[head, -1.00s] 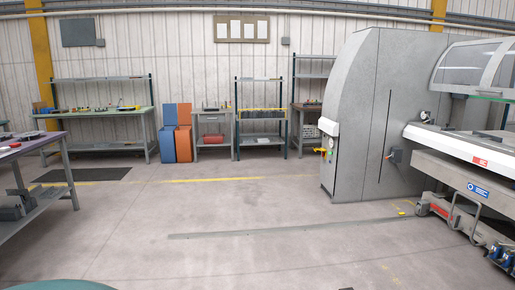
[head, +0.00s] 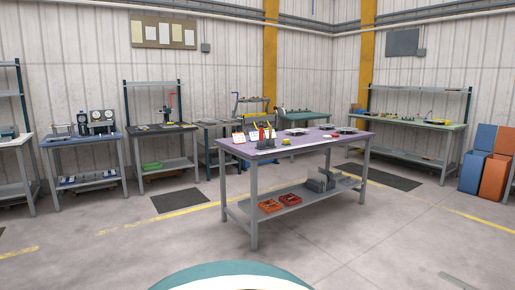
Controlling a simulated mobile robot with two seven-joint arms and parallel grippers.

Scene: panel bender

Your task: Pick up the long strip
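The end of a flat grey strip (head: 459,281) shows on the floor at the bottom right of the head view. The rest of it is cut off by the frame edge, so its length cannot be seen now. I cannot tell whether it is a loose piece or part of the floor, or whether it is the task's long strip. No other long strip can be made out. Neither of my grippers is in view.
A purple-topped table (head: 225,151) stands mid-floor, with red trays (head: 270,206) on its lower shelf. Workbenches line the walls, including a blue-topped one (head: 60,142) and a green-topped one (head: 455,127).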

